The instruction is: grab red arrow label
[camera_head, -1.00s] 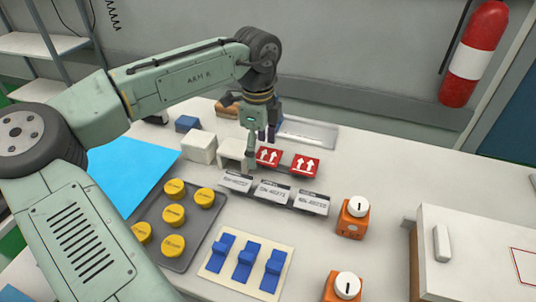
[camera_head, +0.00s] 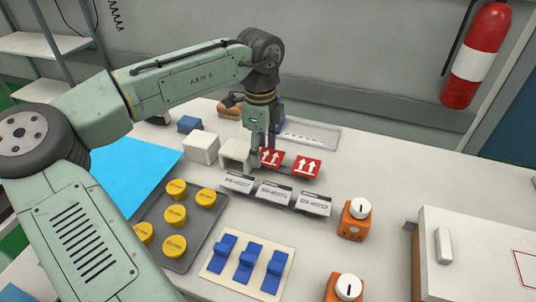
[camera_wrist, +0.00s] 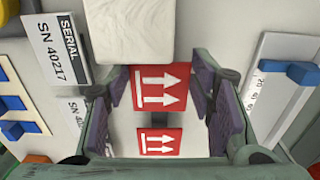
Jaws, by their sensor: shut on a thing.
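Two red labels with white double arrows stand side by side on a dark holder. The left label (camera_head: 271,158) is partly covered by my gripper (camera_head: 262,150); the right label (camera_head: 307,167) is clear of it. In the wrist view, the nearer red label (camera_wrist: 160,88) lies between my two fingers, and the other red label (camera_wrist: 160,141) shows below it. My gripper (camera_wrist: 160,97) points down and is shut on the left label, which still sits at its place in the row.
A white box (camera_head: 235,152) stands close on the left of the gripper. White serial-number plates (camera_head: 273,192) stand in a row just in front. A metal tray (camera_head: 310,133) lies behind. Orange knobs (camera_head: 354,222) and a white cabinet (camera_head: 470,240) are on the right.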

